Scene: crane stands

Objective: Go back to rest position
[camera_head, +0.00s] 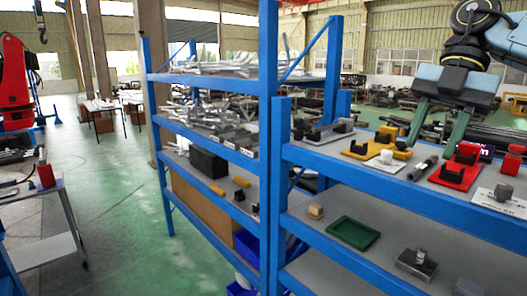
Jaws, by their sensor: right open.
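My right gripper (434,140) is at the upper right, over the top shelf of the nearer blue rack (340,176). Its two dark green fingers point down and stand wide apart, with nothing held between them. Below and around it on that shelf are yellow blocks or holders (362,149), a dark cylinder (422,168), a white item (386,157) and a red holder (455,172). I cannot tell whether the fingers touch any of these. My left gripper does not show.
The nearer rack's lower shelf holds a green tray (353,233), a small tan block (316,211) and a metal-and-dark item (416,264). Another blue rack (212,118) carries metal parts. A grey cart (45,215) stands at left. Green floor (120,190) between is open.

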